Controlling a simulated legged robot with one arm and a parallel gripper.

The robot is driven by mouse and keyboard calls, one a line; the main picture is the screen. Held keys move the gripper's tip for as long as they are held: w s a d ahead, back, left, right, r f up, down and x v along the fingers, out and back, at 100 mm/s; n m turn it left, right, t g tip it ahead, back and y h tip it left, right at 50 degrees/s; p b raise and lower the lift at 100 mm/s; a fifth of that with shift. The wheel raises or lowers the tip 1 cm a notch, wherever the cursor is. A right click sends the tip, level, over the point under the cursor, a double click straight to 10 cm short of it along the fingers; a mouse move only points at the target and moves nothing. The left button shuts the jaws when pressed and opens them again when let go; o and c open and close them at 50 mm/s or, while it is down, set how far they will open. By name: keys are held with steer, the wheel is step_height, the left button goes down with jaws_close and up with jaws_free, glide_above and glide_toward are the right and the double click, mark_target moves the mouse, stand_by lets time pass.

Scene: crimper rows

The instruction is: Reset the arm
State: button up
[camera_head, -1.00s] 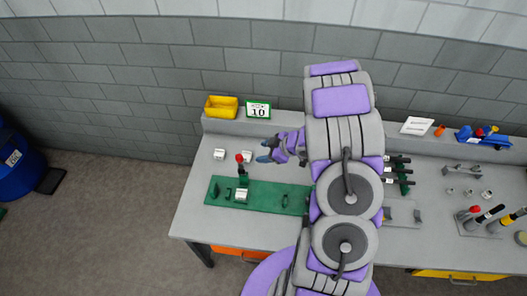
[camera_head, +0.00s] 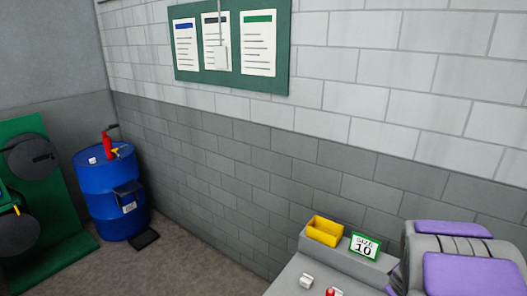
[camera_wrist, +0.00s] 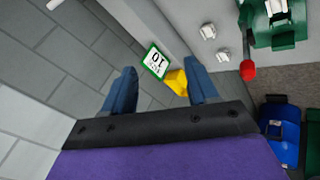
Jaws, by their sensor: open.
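My gripper (camera_wrist: 161,68) shows in the wrist view as two blue fingers spread wide apart, with nothing held between them. Past the fingers are the yellow bin (camera_wrist: 177,82) and the green-framed size 10 sign (camera_wrist: 156,61), both apart from the gripper as far as I can tell. In the head view only a grey and purple part of my arm (camera_head: 472,272) shows at the lower right. The gripper itself is outside that view.
The bench corner holds the yellow bin (camera_head: 325,231), the size 10 sign (camera_head: 364,247) and a white block (camera_head: 306,281). A green fixture (camera_wrist: 283,36) with a red-knobbed lever (camera_wrist: 247,70) shows in the wrist view.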

steer(key=s+a+f+m+g+y+b, duration=0.1)
steer(key=s+a+b, duration=0.3)
steer(key=s+a, duration=0.4)
steer(key=s+a+f+m+g+y+b, duration=0.1)
steer(key=s+a+g+b, duration=0.3)
steer(key=s+a, duration=0.4)
steer(key=s+a+f+m+g+y+b, duration=0.1)
steer(key=s+a, duration=0.6)
steer(key=s, duration=0.9)
steer(key=f+m+g+b, duration=0.1)
steer(key=m+g+b, duration=0.1)
steer(key=b, duration=0.1)
steer(key=shift+s+a+y, duration=0.2)
steer(key=shift+a+y, duration=0.2)
